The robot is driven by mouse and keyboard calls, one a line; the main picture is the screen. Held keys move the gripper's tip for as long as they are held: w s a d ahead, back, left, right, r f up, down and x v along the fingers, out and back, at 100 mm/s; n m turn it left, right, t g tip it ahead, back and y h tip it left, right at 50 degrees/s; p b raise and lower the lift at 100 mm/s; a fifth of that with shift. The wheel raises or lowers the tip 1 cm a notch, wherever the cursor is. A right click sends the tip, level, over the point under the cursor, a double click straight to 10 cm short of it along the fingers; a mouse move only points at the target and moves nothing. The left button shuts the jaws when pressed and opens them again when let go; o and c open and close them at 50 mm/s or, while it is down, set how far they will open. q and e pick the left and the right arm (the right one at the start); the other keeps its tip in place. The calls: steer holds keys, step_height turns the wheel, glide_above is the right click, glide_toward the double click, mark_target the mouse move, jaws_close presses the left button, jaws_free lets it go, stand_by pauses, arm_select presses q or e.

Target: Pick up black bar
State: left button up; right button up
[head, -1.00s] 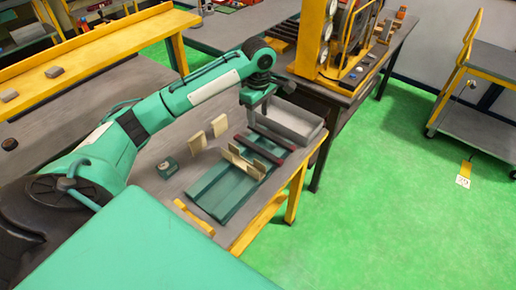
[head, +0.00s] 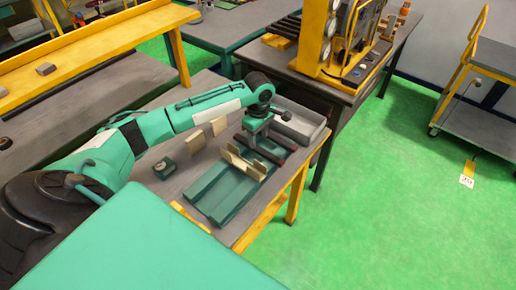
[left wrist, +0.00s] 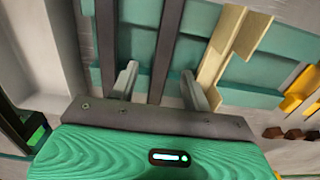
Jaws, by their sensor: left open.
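Two long dark bars lie parallel across a green fixture (head: 222,192) on the workbench. In the head view the ends of the nearer bar (head: 270,156) and the farther bar (head: 283,142) stick out to the right of my gripper. My left gripper (head: 257,139) is open and low over them, pointing down. In the left wrist view one bar (left wrist: 167,40) runs between the two fingers (left wrist: 158,88). The other bar (left wrist: 106,40) passes outside the left finger. I cannot tell whether the fingers touch a bar. My right gripper is not in view.
A beige upright bracket (head: 243,162) stands on the fixture close beside the bars. A grey tray (head: 318,139) sits behind them at the bench's far end. Two beige plates (head: 196,142) stand on the left. A small dark green device (head: 165,168) lies nearby.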

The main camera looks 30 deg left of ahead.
mark_target(258, 148)
arm_select(q)
steer(key=shift+s+f+p, duration=0.15)
steer(key=shift+f+p, duration=0.5)
steer(key=shift+f, duration=1.65)
jaws_close()
